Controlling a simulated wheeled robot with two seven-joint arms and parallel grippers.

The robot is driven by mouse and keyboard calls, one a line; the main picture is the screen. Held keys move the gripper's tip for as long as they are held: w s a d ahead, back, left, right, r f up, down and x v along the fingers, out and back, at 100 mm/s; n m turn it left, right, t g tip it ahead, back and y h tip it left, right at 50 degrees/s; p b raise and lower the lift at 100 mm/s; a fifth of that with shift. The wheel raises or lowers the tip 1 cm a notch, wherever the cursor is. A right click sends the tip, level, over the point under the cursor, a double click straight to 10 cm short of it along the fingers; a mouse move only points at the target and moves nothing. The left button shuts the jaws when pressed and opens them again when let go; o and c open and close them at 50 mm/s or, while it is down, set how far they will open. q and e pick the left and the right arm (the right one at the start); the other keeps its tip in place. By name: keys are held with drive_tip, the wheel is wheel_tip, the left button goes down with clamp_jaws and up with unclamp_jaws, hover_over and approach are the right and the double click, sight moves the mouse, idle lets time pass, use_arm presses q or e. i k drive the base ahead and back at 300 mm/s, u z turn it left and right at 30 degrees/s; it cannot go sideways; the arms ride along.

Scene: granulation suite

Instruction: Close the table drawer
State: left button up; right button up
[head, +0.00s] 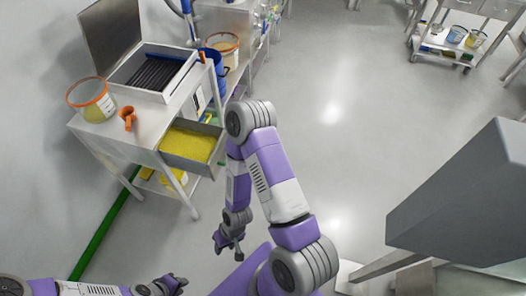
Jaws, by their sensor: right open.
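The table drawer (192,167) is pulled out from under the top of the steel table (138,128) at the left. It holds yellow material (187,145). My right gripper (229,246) is open and empty, hanging low over the floor, in front of and below the drawer, apart from it. My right arm's elbow stands just right of the drawer, and its links may hide part of the drawer's right end. My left gripper (174,284) is at the bottom edge, far from the drawer; its finger opening is too small to tell.
On the table stand an orange-rimmed tub (92,101), an orange scoop (128,118) and a box with a dark grille (155,70). A blue container (217,67) is behind. A grey panel (465,195) stands at right. The middle floor is clear.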

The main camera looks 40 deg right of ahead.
sight(194, 147)
drive_tip(key=z, duration=1.05)
drive_tip(key=i, duration=0.45)
drive_tip(key=k, duration=0.45)
drive_tip(key=u, duration=0.9)
drive_tip(key=i, duration=0.6)
drive_tip(key=z, duration=1.25)
